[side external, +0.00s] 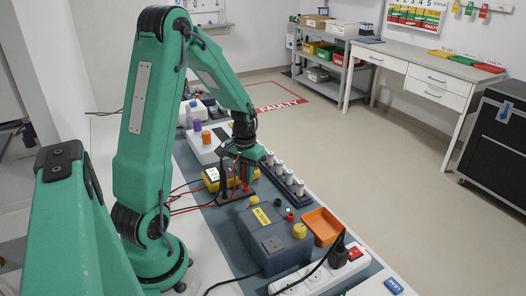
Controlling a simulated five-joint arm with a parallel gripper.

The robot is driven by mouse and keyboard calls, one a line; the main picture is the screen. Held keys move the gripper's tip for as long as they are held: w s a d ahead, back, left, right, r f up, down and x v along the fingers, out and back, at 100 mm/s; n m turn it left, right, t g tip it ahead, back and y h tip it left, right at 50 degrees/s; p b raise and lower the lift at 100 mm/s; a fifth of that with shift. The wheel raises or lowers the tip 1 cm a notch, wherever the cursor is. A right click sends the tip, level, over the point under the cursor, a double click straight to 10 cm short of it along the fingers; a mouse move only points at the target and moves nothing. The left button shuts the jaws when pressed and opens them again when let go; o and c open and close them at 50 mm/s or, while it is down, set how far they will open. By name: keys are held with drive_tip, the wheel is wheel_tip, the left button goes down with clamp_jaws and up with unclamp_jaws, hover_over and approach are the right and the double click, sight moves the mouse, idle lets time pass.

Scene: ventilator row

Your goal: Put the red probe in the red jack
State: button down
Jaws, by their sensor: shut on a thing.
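Red leads (190,209) run left from there across the bench. A small red round fitting (290,216), which may be the red jack, shows beside the grey case, apart from my gripper.
A grey case (270,245) with yellow caps stands in front of the gripper. An orange tray (322,226) and a white power strip (318,275) with a black plug lie nearer. A rack of several pale cylinders (288,177) stands close on the right.

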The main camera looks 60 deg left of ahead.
drive_tip(key=shift+r, duration=0.5)
drive_tip(key=shift+r, duration=0.35)
drive_tip(key=shift+r, duration=0.35)
drive_tip(key=shift+r, duration=1.05)
drive_tip(key=shift+r, duration=0.3)
drive_tip(key=shift+w, duration=0.1)
drive_tip(key=d+r+m, duration=0.3)
drive_tip(key=d+r, duration=0.2)
drive_tip(key=d, duration=0.6)
drive_tip(key=w+d+r+m, duration=0.1)
drive_tip(key=d+r+m, duration=0.2)
drive_tip(key=d, duration=0.9)
drive_tip(key=shift+r, duration=1.55)
